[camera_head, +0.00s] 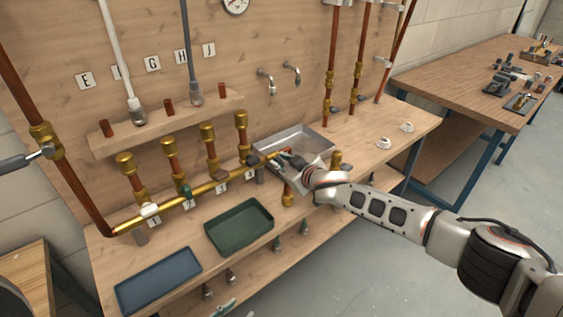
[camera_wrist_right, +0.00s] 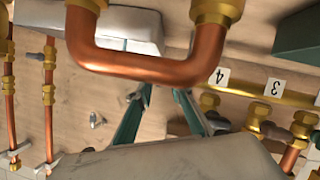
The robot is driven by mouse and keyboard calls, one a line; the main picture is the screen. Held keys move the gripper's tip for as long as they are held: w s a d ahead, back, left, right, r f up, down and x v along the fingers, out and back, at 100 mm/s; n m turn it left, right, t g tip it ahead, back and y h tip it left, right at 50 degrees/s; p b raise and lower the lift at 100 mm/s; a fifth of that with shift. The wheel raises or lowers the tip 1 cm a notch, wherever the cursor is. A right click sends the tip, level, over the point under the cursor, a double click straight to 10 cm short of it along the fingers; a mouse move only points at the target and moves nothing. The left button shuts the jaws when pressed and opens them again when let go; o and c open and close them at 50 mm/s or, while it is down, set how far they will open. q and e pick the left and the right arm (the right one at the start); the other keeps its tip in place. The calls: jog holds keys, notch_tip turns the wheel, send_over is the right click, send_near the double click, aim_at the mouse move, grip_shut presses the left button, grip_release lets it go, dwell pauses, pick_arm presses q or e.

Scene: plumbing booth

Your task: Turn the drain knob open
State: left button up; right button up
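The brass manifold (camera_head: 185,202) runs across the bench, with several small dark or green valve knobs, one by label 4 (camera_head: 250,161). I cannot tell which knob is the drain knob. My right gripper (camera_head: 283,155) is over the front edge of the metal basin (camera_head: 310,141), near the manifold's right end.
A U-shaped copper pipe (camera_wrist_right: 150,66) crosses close in front of the right wrist camera. A green tray (camera_head: 240,228) and a blue tray (camera_head: 158,280) stand at the bench front. Vertical copper pipes (camera_head: 332,60) rise at the back right. The bench's right end is mostly clear.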

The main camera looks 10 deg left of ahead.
grip_shut()
jog(key=shift+s+f, duration=0.1)
jog(key=shift+s+a+n, duration=0.1)
jog(key=shift+a+n, duration=0.05)
jog(key=shift+n, duration=0.15)
jog(key=shift+s+f+n+t+h+b, duration=0.1)
jog(key=shift+f+n+t+h+b, duration=0.1)
jog(key=shift+n+t, duration=0.2)
jog(key=shift+f+n+t+h+b, duration=0.1)
jog(key=shift+n+t+b, duration=0.15)
jog(key=shift+n, duration=0.25)
jog(key=shift+r+n+t, duration=0.15)
jog(key=shift+n+t, duration=0.15)
jog(key=shift+t, duration=0.05)
jog(key=o, duration=0.5)
grip_release()
